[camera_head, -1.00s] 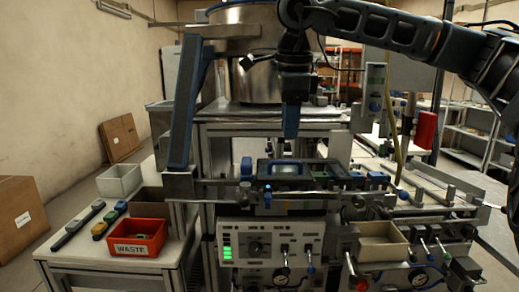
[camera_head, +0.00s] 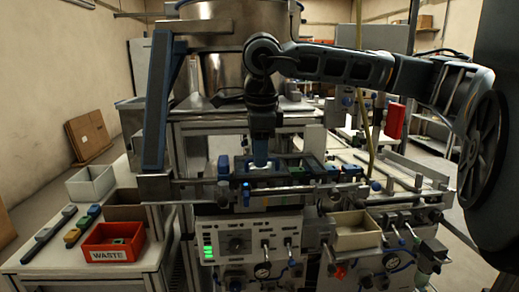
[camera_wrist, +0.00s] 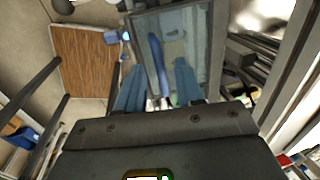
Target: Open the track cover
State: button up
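The track cover, a clear window in a dark frame (camera_head: 285,172), lies in the middle of the machine's track. It looks closed and flat, though my gripper hides part of it. My gripper (camera_head: 260,162) points down at the cover's left part, at or just above it. In the wrist view a pale clear panel, seemingly the cover (camera_wrist: 178,22), lies beyond the fingers. The two blue fingers (camera_wrist: 158,80) are spread, with a blue bar (camera_wrist: 156,58) showing in line with the gap. I cannot tell whether the fingers touch anything.
A red WASTE bin (camera_head: 112,254) and a grey bin (camera_head: 91,184) stand on the left table. A steel bowl (camera_head: 235,72) stands behind the track. A control panel (camera_head: 248,240) is below it. A blue upright post (camera_head: 160,100) rises at left, and a beige tray (camera_head: 356,238) sits at right.

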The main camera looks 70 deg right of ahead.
jog(key=shift+c, duration=0.2)
grip_shut()
dwell(1.1)
